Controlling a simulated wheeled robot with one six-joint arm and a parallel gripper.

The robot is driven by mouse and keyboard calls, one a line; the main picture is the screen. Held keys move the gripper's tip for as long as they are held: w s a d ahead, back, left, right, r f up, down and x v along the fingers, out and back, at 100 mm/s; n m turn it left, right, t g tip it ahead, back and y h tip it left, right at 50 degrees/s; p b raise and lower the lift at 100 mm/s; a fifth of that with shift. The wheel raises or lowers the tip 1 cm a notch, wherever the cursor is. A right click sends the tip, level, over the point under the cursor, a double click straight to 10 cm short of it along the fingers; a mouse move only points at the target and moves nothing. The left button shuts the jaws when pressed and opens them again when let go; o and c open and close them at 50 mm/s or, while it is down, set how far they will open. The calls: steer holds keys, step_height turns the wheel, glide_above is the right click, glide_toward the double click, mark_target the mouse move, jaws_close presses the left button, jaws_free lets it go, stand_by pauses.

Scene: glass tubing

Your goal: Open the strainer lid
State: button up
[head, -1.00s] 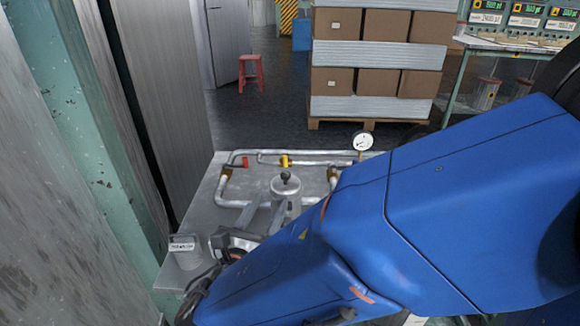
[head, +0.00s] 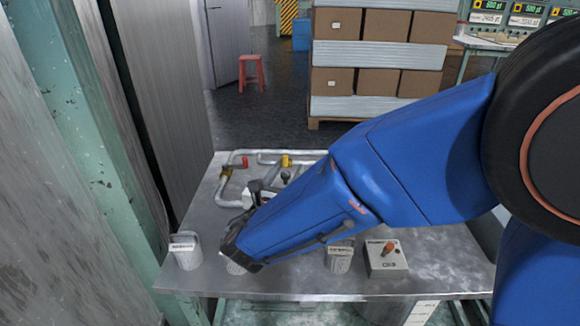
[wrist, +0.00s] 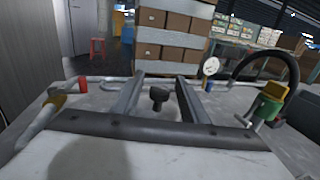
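The strainer is a grey metal cylinder among the pipes on the table. Its lid has a dark round knob (head: 285,177), which also shows in the wrist view (wrist: 158,97). Most of the strainer's body and lid is hidden behind my arm in the head view and below my gripper in the wrist view. My gripper (wrist: 160,80) is open, with its two grey fingers well apart. The knob appears between the fingers in the wrist view. I cannot tell how far it lies from them, but neither finger visibly touches it.
Silvery piping with a red fitting (head: 245,162) and a yellow fitting (head: 285,160) runs along the back of the table (head: 440,262). A pressure gauge (wrist: 211,66) stands behind. Labelled cups (head: 186,252) (head: 340,258) and a box with an orange knob (head: 388,262) stand in front.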

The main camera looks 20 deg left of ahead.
steer(key=shift+w, duration=1.35)
jaws_close()
